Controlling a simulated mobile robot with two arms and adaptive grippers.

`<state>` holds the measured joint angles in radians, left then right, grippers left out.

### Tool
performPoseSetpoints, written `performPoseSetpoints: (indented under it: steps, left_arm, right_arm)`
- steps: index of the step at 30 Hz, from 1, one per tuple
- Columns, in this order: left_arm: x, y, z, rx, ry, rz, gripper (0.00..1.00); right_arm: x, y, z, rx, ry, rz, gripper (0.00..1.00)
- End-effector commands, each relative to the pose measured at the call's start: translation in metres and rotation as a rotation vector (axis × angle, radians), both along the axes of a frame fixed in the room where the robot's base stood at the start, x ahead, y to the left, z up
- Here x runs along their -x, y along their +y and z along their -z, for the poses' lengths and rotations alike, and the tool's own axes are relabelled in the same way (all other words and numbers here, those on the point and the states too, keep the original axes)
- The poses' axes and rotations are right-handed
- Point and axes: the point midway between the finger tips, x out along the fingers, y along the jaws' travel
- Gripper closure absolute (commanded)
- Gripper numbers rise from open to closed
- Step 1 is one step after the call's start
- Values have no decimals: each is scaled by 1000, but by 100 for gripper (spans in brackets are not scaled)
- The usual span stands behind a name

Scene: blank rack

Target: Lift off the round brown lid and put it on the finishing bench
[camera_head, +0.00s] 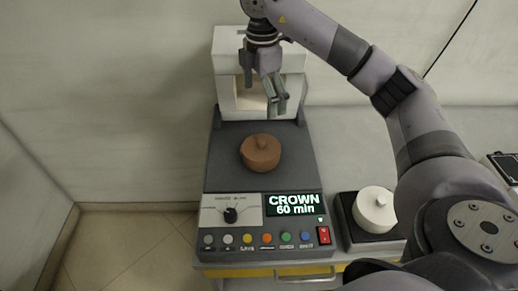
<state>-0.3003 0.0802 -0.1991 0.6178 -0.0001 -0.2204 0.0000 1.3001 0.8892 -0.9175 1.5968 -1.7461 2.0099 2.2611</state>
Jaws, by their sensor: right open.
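A round brown lid with a small knob (261,142) tops a brown round piece on the dark top of a machine, behind its control panel. Where the lid meets the piece below is too small to tell. My right gripper (275,101) is open and empty, above and behind the brown piece, in front of the white housing. It does not touch the lid. My left gripper is not in view. I cannot tell which surface is the finishing bench.
The machine (220,175) has a dial, coloured buttons and a lit display reading "CROWN 60 min" (294,205). A white housing (228,62) rises behind. Grey counter (335,150) continues right.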

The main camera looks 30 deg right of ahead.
Motion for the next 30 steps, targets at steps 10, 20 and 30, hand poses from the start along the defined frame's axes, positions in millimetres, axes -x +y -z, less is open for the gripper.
performPoseSetpoints:
  steps: [10, 20, 30]
  left_arm:
    - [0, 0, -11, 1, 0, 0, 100]
    - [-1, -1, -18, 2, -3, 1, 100]
    - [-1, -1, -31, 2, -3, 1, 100]
  right_arm:
    - [1, 0, 74, 2, 5, 0, 0]
    - [0, 0, 102, 0, 3, 0, 0]
    - [-1, 0, 146, 0, 1, 0, 0]
